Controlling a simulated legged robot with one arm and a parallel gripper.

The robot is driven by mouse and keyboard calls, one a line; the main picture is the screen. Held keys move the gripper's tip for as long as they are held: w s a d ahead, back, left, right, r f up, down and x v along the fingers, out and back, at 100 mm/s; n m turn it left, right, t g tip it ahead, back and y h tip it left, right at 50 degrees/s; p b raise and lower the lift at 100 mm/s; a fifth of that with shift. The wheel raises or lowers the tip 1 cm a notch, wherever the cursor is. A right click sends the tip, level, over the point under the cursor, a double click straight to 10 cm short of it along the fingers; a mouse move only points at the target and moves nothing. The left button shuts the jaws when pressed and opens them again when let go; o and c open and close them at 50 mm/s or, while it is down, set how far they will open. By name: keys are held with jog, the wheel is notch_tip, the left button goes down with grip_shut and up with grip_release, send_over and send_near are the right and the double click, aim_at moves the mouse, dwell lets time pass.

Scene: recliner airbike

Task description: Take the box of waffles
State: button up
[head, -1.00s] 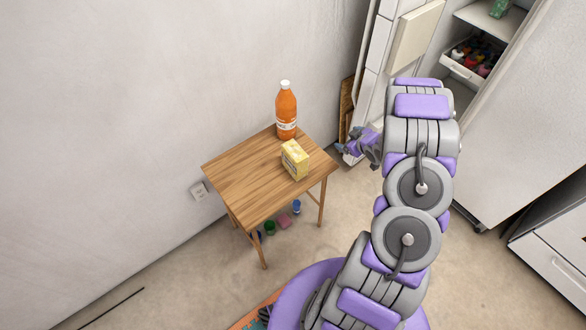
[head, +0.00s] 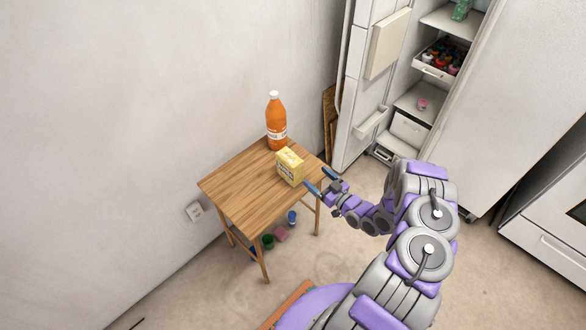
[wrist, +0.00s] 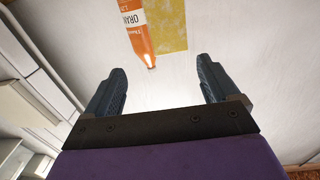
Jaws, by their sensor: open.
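The yellow box of waffles (head: 289,167) stands upright on the small wooden table (head: 238,193), near its right side. My gripper (head: 318,181) is just right of the box, apart from it, with its fingers spread and empty. In the wrist view, my gripper (wrist: 158,88) shows two dark fingers wide apart. The yellow box (wrist: 170,22) appears beyond them near the top edge, partly cut off. An orange juice bottle (head: 276,120) stands behind the box at the table's back corner. The bottle (wrist: 138,30) is left of the box in the wrist view.
A white wall (head: 120,120) runs behind the table. An open fridge-like cabinet (head: 420,85) with shelves and a drawer stands at the back right. Several small coloured items (head: 281,234) lie under the table. The left part of the tabletop is clear.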

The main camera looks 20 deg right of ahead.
send_near(288, 157)
jog(key=x, duration=0.2)
jog(key=f+x, duration=0.1)
jog(key=x, duration=0.1)
jog(key=shift+s+a+b, duration=0.1)
jog(key=shift+b, duration=0.3)
jog(key=shift+w+d+f, duration=0.1)
jog(key=shift+w+d, duration=0.6)
jog(key=shift+w, duration=0.05)
jog(key=w+a, duration=0.1)
jog(key=w+b, duration=0.1)
jog(key=w+a, duration=0.1)
jog(key=w, duration=0.1)
jog(key=shift+a, duration=0.3)
jog(key=shift+w+a, duration=0.2)
jog(key=shift+d, duration=0.35)
jog(key=shift+c, duration=0.4)
jog(key=shift+d, duration=0.4)
jog(key=c, duration=0.3)
jog(key=shift+a, duration=0.6)
jog(key=c, duration=0.9)
jog(key=shift+d, duration=0.4)
jog(key=c, duration=0.3)
